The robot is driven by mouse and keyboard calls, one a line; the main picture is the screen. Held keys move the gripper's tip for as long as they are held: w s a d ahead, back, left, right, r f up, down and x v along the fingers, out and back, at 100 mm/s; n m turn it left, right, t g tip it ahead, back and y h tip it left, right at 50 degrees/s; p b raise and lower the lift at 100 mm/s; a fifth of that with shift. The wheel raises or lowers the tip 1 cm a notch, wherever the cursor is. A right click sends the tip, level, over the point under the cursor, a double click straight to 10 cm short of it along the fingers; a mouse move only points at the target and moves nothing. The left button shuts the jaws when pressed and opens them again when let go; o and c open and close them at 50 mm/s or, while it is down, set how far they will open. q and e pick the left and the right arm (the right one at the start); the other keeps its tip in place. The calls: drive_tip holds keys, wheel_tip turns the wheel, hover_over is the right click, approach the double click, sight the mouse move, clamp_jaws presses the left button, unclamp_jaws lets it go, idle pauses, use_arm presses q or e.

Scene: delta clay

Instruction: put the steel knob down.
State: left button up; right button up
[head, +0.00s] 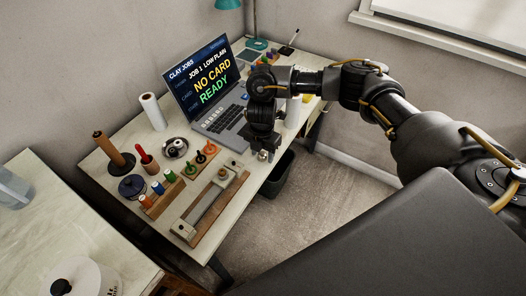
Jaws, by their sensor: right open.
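My right gripper (262,151) points down over the front right part of the desk, with its jaws open. A small shiny steel knob (262,156) shows at the fingertips, close to the desk's front edge. The gripper hides part of it, and I cannot tell whether a finger touches it. My left gripper is not in view.
A laptop (216,116) reading "NO CARD READY" stands behind. A wooden board with a metal plate (208,208), colored-handled tools (200,158), a steel bowl (175,147) and a white roll (153,112) crowd the left. A dark bin (276,177) stands below the front edge.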

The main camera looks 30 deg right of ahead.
sight(263, 154)
drive_tip(key=shift+r, duration=0.3)
wheel_tip(263, 154, up, 12)
drive_tip(key=p, duration=0.1)
drive_tip(key=shift+f, duration=0.15)
idle(0.4)
